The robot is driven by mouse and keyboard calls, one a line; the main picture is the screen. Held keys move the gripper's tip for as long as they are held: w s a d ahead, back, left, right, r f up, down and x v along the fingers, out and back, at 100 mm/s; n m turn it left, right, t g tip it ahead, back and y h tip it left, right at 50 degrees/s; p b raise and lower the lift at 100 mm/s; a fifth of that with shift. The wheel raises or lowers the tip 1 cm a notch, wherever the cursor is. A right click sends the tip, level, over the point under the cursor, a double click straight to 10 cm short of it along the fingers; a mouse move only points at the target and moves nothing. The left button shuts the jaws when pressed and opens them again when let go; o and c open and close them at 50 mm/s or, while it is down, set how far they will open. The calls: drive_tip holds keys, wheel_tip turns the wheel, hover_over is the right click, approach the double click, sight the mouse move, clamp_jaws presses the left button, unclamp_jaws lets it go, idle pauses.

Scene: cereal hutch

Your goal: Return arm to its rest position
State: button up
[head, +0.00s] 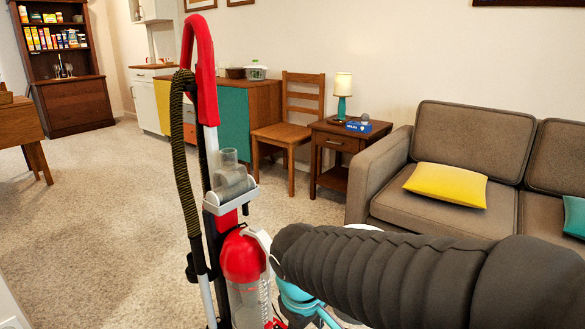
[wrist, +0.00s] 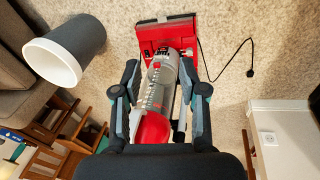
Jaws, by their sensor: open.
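My arm (head: 400,275), in a dark ribbed sleeve, reaches in from the right of the head view. My gripper (wrist: 160,78) shows in the wrist view with its two fingers spread apart. A red and grey upright vacuum cleaner (head: 243,258) stands in front of me in the head view. It also shows in the wrist view (wrist: 167,32), where its clear canister appears between the fingers. I cannot tell how far the fingers are from it, and I see no grasp. In the head view the gripper's fingers cannot be made out clearly.
A grey bin (wrist: 88,42) with a white rim stands beside the vacuum. A black cord (wrist: 226,62) with a plug lies on the carpet. A sofa (head: 380,175), side table (head: 338,147) and wooden chair (head: 288,132) stand behind. Open carpet (head: 100,200) lies left, toward the hutch (head: 75,103).

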drive_tip(key=s+d+r+m+t, duration=0.1)
drive_tip(key=s+d+r+m, duration=0.2)
drive_tip(key=d, duration=0.3)
drive_tip(key=s+d+r+m+t+p, duration=0.1)
drive_tip(key=s+d+r+m+t, duration=0.1)
drive_tip(key=s+d+m, duration=0.3)
drive_tip(key=shift+s+d+r+y, duration=0.4)
drive_tip(key=shift+d+r, duration=0.3)
drive_tip(key=shift+d, duration=0.35)
